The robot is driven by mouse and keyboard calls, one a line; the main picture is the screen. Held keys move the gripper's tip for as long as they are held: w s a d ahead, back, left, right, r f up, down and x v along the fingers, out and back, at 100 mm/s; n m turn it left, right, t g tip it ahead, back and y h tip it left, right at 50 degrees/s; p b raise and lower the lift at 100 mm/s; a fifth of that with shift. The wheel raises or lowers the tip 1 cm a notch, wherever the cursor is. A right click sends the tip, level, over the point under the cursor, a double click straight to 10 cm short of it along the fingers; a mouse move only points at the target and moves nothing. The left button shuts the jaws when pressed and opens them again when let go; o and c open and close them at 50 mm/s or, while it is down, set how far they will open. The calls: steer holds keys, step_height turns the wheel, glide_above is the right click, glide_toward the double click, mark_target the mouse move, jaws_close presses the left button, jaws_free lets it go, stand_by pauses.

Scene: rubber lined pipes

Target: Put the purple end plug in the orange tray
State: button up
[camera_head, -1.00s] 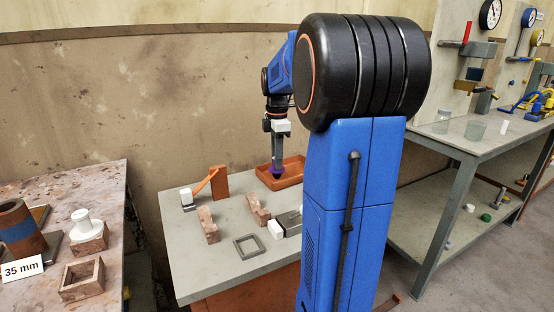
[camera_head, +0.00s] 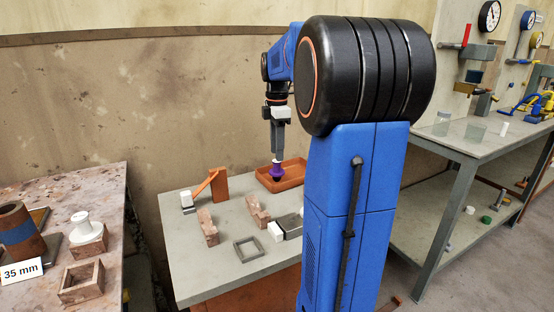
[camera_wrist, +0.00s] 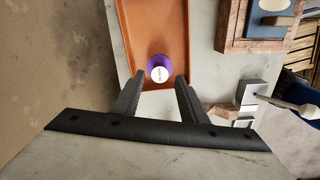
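The purple end plug (camera_head: 277,172) has a white top and shows within the outline of the orange tray (camera_head: 292,183), near its left end. In the wrist view the plug (camera_wrist: 160,62) is seen against the floor of the tray (camera_wrist: 178,25), close to one end wall. I cannot tell for sure whether it rests on the tray floor. My gripper (camera_head: 278,156) points down just above the plug. In the wrist view the fingers of my gripper (camera_wrist: 159,92) are apart with nothing between them, and the plug lies beyond their tips.
An orange block with a leaning strip (camera_head: 217,186) stands left of the tray. Brick-coloured blocks (camera_head: 208,228), a grey square frame (camera_head: 248,248) and a white-ended grey part (camera_head: 276,231) lie on the grey table (camera_head: 195,268). A wooden box (camera_wrist: 262,25) shows beside the tray.

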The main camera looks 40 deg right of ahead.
step_height(320, 180, up, 7)
stand_by(0.3)
steer(key=shift+s+r, duration=0.1)
stand_by(0.5)
